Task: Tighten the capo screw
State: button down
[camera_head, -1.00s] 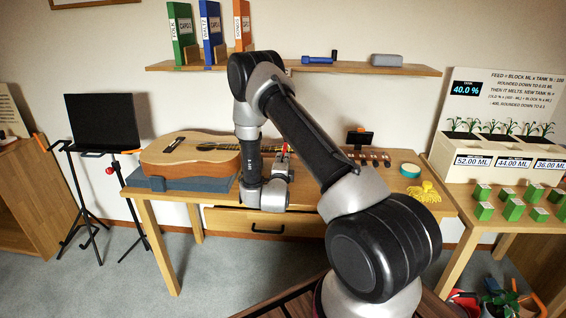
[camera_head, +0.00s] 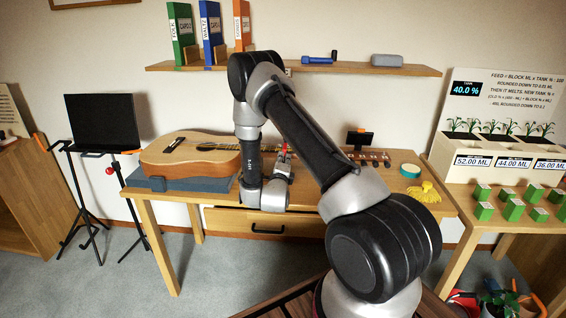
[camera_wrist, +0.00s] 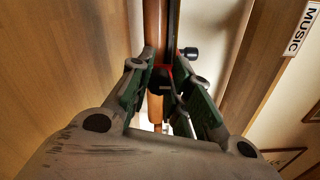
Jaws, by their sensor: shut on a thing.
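The acoustic guitar (camera_head: 200,155) lies on a blue-grey rest on the workbench, its neck pointing right behind my arm. In the wrist view its neck (camera_wrist: 155,30) runs up the middle of the picture. A dark capo with red edges (camera_wrist: 165,80) sits at the neck between my fingers. A small black knob (camera_wrist: 190,53), which looks like its screw, sticks out to the right just beyond the fingertips. My gripper (camera_wrist: 164,76), with green-padded fingers, is shut on the capo, as far as I can see; the fingers hide part of the contact.
The workbench (camera_head: 325,200) also holds a small dark display (camera_head: 359,138), a teal tape roll (camera_head: 410,170) and a yellow bundle (camera_head: 423,192). A shelf (camera_head: 300,68) with binders hangs above. A music stand (camera_head: 102,122) is at the left.

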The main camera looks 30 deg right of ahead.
jog(key=c, duration=1.3)
grip_release()
jog(key=shift+s+a, duration=0.1)
jog(key=v, duration=1.1)
jog(key=shift+s+a, duration=0.25)
jog(key=shift+s, duration=0.05)
